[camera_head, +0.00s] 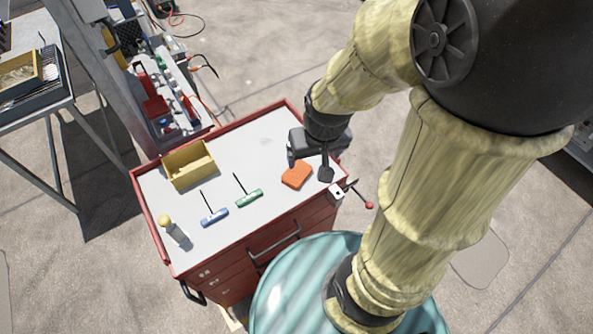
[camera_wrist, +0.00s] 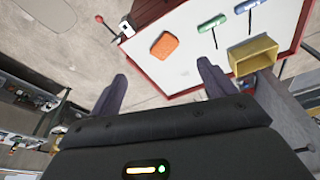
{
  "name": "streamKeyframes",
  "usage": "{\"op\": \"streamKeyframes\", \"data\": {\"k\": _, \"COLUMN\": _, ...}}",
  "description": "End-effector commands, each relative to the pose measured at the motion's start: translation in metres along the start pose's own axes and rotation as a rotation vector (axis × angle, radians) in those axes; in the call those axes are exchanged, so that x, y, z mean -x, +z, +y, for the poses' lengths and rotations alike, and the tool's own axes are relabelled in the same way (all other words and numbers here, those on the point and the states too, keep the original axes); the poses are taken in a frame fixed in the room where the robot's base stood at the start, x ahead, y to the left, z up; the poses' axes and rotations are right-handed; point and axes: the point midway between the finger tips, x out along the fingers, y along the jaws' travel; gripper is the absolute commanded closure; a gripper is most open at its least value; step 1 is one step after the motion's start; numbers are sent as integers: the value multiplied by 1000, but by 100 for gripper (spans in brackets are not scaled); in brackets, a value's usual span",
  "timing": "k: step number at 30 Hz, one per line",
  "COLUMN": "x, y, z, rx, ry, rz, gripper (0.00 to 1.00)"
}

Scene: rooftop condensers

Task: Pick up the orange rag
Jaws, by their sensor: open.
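The orange rag (camera_head: 297,174) lies folded on the white top of the red tool cart (camera_head: 235,142), near its right end. In the wrist view the orange rag (camera_wrist: 164,45) shows above and between my fingers, apart from them.
A blue-handled tool (camera_head: 214,217), a green-handled tool (camera_head: 249,198), a yellow bin (camera_head: 189,165) and a bottle with a yellowish cap (camera_head: 175,232) stand or lie on the cart. A white block (camera_head: 337,192) with a red-knobbed lever sits at the right edge.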

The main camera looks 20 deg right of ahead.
Motion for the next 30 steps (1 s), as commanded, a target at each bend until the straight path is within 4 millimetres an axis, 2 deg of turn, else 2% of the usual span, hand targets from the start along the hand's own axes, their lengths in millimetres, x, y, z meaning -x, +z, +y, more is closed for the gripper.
{"op": "streamKeyframes", "data": {"k": 12, "x": 0, "y": 0, "z": 0, "rx": 0, "ry": 0, "rz": 0, "gripper": 17}}
{"op": "streamKeyframes", "data": {"k": 13, "x": 0, "y": 0, "z": 0, "rx": 0, "ry": 0, "rz": 0, "gripper": 13}}
{"op": "streamKeyframes", "data": {"k": 17, "x": -6, "y": -3, "z": -1, "rx": -21, "ry": 2, "rz": -4, "gripper": 13}}
{"op": "streamKeyframes", "data": {"k": 23, "x": -41, "y": -24, "z": -7, "rx": -178, "ry": 19, "rz": -36, "gripper": 13}}
{"op": "streamKeyframes", "data": {"k": 30, "x": -91, "y": -61, "z": -18, "rx": -481, "ry": 77, "rz": -76, "gripper": 13}}
